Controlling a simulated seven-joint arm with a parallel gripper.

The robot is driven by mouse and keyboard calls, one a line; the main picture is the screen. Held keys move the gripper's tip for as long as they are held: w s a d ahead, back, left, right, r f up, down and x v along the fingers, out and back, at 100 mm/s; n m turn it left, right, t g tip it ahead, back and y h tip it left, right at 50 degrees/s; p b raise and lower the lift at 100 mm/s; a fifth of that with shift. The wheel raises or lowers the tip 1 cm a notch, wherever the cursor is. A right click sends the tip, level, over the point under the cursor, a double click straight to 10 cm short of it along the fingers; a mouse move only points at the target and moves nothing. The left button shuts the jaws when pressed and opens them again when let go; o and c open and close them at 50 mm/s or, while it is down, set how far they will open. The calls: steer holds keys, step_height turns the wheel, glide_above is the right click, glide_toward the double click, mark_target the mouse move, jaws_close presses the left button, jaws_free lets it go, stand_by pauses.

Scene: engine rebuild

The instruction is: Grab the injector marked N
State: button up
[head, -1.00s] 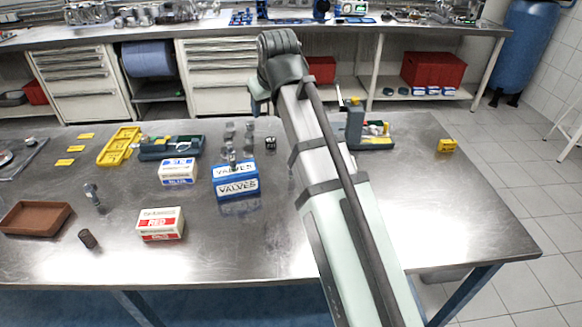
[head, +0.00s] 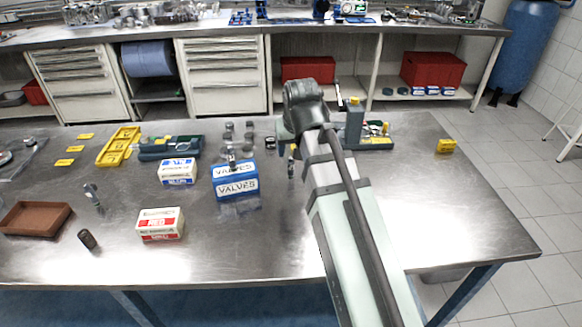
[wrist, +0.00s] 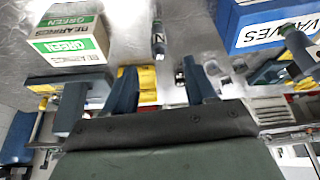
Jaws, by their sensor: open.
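The injector marked N (wrist: 158,36) is a slim dark piece with a white N label. In the wrist view it stands out ahead of my gripper (wrist: 161,80), roughly in line with the gap between the two fingers and apart from them. In the head view a small slim piece (head: 291,162) right of the blue VALVES box seems to be this injector; its label is too small to read there. My gripper (head: 289,140) is open and empty, low over the table; its fingers are partly hidden by the wrist in the head view.
The blue VALVES box (head: 236,188) stands left of the injector; a green-and-white bearings box (wrist: 66,40) is on its other side. A green fixture (head: 356,132) stands behind my arm. A yellow rack (head: 119,146) and brown tray (head: 35,217) lie left.

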mark_target(291, 159)
steer(key=shift+x, duration=3.35)
steer(key=shift+w, duration=0.15)
steer(key=shift+c, duration=0.4)
jaws_close()
